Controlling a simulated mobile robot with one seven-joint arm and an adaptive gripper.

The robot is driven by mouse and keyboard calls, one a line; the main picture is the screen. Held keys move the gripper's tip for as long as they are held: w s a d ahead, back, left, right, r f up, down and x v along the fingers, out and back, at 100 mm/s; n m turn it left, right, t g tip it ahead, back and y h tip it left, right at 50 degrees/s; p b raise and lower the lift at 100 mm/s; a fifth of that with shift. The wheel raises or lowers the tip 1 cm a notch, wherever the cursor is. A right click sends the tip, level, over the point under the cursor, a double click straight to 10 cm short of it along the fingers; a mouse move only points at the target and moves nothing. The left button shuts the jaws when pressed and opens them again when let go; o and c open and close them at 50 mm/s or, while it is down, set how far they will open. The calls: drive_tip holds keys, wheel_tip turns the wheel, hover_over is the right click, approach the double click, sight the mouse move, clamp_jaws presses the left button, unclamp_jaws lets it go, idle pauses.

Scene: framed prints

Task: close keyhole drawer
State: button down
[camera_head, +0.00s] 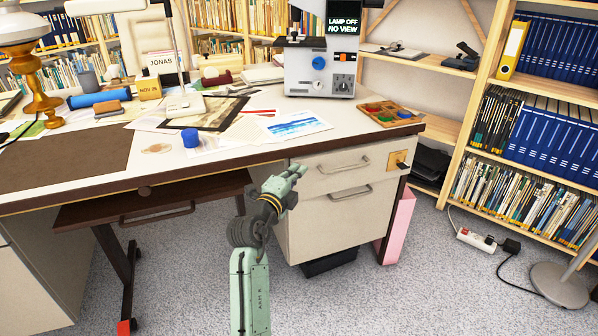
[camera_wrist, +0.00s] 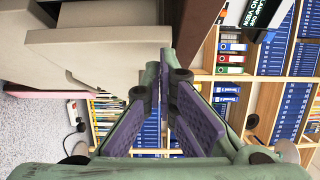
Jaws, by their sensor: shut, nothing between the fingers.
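My gripper (camera_head: 299,170) is shut and empty, close to the left end of that drawer. Contact cannot be told. My fingers also show in the wrist view (camera_wrist: 166,60), alongside the drawer front.
Below is a lower drawer (camera_head: 350,205) with a bar handle. A brown tray (camera_head: 150,200) with a handle sits under the desktop at left. A brass-and-wood block (camera_head: 398,160) is at the pedestal's right corner. A pink bin (camera_head: 397,225) stands beside it.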

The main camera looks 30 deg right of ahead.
drive_tip(key=w+b, duration=0.2)
drive_tip(key=b, duration=0.1)
drive_tip(key=shift+w+d, duration=0.1)
drive_tip(key=shift+w, duration=0.1)
idle(0.3)
